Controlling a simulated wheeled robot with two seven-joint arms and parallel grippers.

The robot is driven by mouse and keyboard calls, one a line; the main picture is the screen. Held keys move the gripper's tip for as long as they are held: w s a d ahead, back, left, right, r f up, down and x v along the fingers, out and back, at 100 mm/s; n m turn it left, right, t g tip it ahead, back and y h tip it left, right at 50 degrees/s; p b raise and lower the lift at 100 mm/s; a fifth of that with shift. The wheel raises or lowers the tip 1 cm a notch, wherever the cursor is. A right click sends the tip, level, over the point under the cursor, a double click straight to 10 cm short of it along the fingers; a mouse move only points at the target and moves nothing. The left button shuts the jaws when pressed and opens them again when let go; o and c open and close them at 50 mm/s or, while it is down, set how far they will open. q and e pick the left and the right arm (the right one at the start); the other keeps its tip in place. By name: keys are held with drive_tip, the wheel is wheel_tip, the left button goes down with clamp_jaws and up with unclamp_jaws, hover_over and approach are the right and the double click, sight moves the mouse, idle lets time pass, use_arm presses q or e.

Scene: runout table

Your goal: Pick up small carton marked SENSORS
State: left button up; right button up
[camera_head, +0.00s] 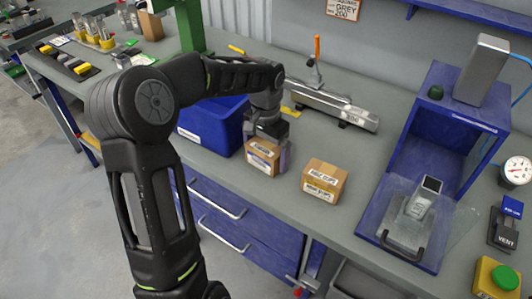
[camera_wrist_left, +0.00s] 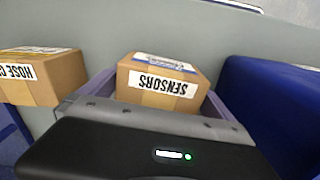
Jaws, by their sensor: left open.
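The small carton marked SENSORS (camera_head: 262,156) is a brown box on the grey table, right of the blue bin in the head view. In the left wrist view the carton (camera_wrist_left: 160,80) shows its SENSORS label upside down. My left gripper (camera_head: 268,146) is over the carton, coming down from above. In the left wrist view its open fingers (camera_wrist_left: 158,92) stand on either side of the carton. I cannot tell whether they touch it. My right gripper is not in view.
A second carton (camera_head: 324,180), marked HOSE in the left wrist view (camera_wrist_left: 40,77), stands close to the right. A blue bin (camera_head: 213,121) is close on the left. A grey metal bar (camera_head: 335,106) lies behind. A blue box-like fixture (camera_head: 440,130) stands at right.

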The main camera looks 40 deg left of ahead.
sight(266, 146)
use_arm(q)
drive_tip(key=shift+f, duration=0.1)
drive_tip(key=shift+c, duration=0.4)
drive_tip(key=c, duration=1.2)
drive_tip(key=shift+o, duration=0.2)
wheel_tip(266, 146, up, 10)
drive_tip(key=shift+b, duration=0.4)
